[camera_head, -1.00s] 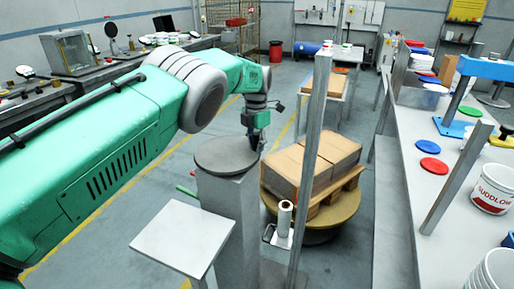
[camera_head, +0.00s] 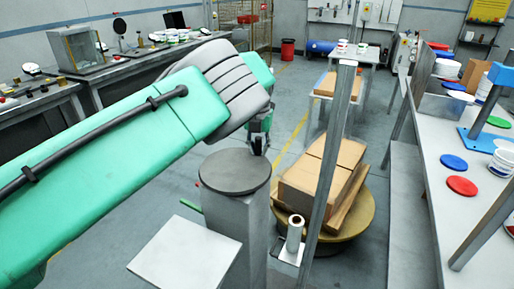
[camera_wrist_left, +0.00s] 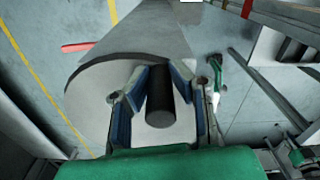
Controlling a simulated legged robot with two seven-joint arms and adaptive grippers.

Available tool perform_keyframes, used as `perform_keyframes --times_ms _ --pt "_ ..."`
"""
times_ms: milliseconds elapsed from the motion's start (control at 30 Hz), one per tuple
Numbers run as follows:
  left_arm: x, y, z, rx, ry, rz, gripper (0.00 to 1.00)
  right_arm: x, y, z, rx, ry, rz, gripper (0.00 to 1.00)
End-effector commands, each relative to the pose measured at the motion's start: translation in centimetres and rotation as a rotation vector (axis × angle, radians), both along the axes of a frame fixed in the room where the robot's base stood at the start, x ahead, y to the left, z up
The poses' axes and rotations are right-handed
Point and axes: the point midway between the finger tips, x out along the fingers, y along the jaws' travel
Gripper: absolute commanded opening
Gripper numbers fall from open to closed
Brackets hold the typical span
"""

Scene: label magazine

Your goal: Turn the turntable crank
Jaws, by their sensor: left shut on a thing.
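A round grey crank disc (camera_head: 235,172) lies on top of a grey column, and it also shows in the left wrist view (camera_wrist_left: 95,88). A dark cylindrical crank handle (camera_wrist_left: 160,95) stands up from the disc. My left gripper (camera_head: 259,148) is at the far edge of the disc. In the left wrist view its blue-padded fingers (camera_wrist_left: 160,85) are shut around the handle, one on each side. The yellowish turntable (camera_head: 352,228) carries a pallet with cardboard boxes (camera_head: 320,178) behind the column. My right gripper is in neither view.
A thin grey post (camera_head: 332,150) stands before the turntable. A white roll (camera_head: 295,232) stands beside it. A flat pale plate (camera_head: 185,255) is in front of the column. A long workbench (camera_head: 445,205) with lids and buckets runs along the right.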

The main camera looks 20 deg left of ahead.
Motion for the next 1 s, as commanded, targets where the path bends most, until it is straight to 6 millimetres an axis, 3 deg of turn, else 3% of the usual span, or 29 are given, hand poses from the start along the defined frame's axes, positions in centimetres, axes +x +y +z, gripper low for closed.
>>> perform_keyframes --times_ms 500,533,600,1000 --pt "0.04 -0.23 0.25 -0.001 -0.005 0.013 0.0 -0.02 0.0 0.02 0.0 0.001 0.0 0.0" --pt "0.04 -0.23 0.25 -0.001 -0.005 0.013 0.24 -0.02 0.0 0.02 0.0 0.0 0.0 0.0" --pt "0.02 -0.23 0.22 -0.001 -0.004 0.013 0.39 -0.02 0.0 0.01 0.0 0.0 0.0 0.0" --pt "0.01 -0.15 0.73 -0.001 -0.002 0.013 0.39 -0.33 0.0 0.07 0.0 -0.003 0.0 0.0"
